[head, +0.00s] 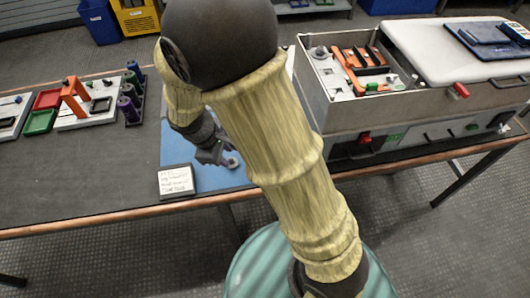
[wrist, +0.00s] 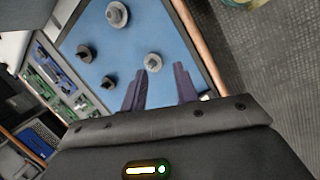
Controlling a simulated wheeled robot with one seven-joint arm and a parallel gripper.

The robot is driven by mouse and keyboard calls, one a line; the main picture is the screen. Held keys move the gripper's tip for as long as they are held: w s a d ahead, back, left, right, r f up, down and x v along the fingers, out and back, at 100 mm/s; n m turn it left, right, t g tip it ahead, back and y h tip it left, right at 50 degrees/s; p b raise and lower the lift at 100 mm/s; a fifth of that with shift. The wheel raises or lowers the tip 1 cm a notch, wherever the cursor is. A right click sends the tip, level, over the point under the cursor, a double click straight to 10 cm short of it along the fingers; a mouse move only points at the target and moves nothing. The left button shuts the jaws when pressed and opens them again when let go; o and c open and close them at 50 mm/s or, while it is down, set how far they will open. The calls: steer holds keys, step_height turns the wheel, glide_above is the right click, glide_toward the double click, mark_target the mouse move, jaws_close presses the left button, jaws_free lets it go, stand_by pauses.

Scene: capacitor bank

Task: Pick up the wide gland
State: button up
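Several grey round glands stand on a blue mat (wrist: 135,45) in the wrist view. One large gland (wrist: 117,14) is at the top, a dark wide-flanged one (wrist: 84,53) at left, a small one (wrist: 108,82) below it, and a light one (wrist: 153,62) just beyond my fingertips. I cannot tell for sure which is the wide gland. My gripper (wrist: 163,69) is open, with nothing between its fingers. In the head view my gripper (head: 212,152) is over the mat, beside one gland (head: 231,163); my arm hides the others.
A small written card (head: 176,181) lies at the table's front edge. The open grey capacitor cabinet (head: 410,115) stands at right. Purple and green cylinders in a rack (head: 130,100) and red and green trays (head: 42,112) are at left. The dark table between is clear.

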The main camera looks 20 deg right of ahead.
steer(key=s+d+r+m+y, duration=0.1)
steer(key=s+d+r+m, duration=0.1)
steer(key=d+m, duration=0.2)
steer(key=s+d+r+m+y, duration=0.1)
steer(key=s+d+r+m, duration=0.1)
steer(key=d+m, duration=0.2)
steer(key=s+d+r+m+t+y, duration=0.1)
steer(key=s+d+r+m, duration=0.1)
steer(key=d+m, duration=0.3)
steer(key=shift+s+d, duration=0.35)
steer(key=shift+o, duration=0.7)
